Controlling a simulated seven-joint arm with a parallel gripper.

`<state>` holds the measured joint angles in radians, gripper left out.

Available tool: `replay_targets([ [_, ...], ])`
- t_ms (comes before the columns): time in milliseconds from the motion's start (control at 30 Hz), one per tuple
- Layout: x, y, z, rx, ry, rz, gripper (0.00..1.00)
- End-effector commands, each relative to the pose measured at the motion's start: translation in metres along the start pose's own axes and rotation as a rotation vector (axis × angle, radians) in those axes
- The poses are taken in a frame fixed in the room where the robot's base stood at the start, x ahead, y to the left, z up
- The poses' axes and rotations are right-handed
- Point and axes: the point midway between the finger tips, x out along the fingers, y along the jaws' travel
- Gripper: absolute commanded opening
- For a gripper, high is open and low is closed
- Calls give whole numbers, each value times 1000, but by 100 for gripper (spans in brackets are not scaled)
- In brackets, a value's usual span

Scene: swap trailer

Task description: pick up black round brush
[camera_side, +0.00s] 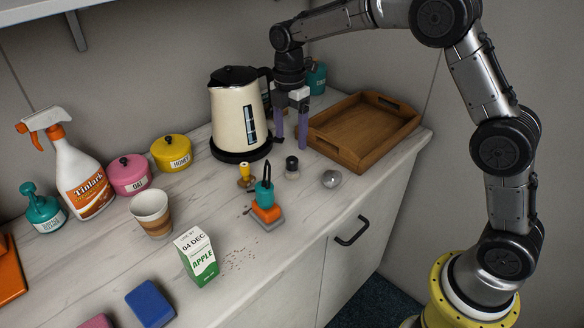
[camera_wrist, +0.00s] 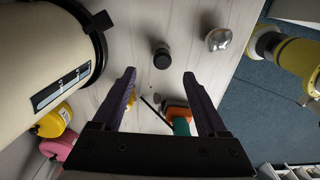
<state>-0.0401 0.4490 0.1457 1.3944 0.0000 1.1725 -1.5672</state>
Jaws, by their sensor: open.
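A small dark round piece with a black top, which looks like the black round brush (camera_side: 292,166), stands on the counter between the kettle and the wooden tray. In the wrist view the black round brush (camera_wrist: 162,56) lies just beyond my fingertips, between their lines. My gripper (camera_side: 291,130) is open and empty, with its purple fingers pointing down above and behind the brush. In the wrist view my gripper (camera_wrist: 159,75) has its two fingers spread wide. Nothing hides the brush there.
The cream kettle (camera_side: 233,118) stands close left of my gripper, and the wooden tray (camera_side: 345,150) close right. A silver round piece (camera_side: 331,179), a yellow-handled piece (camera_side: 245,176) and a teal-and-orange piece (camera_side: 265,202) stand near the brush. The apple carton (camera_side: 197,258) is farther forward.

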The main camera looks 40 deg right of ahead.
Motion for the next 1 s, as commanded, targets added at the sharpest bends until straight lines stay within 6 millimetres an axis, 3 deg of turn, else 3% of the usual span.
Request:
replay_targets([
  [100, 20, -1, 0, 0, 0, -2, 76],
  [367, 40, -1, 0, 1, 0, -1, 76],
  [700, 83, -4, -3, 1, 0, -2, 76],
  [1000, 88, -4, -3, 1, 0, 0, 76],
])
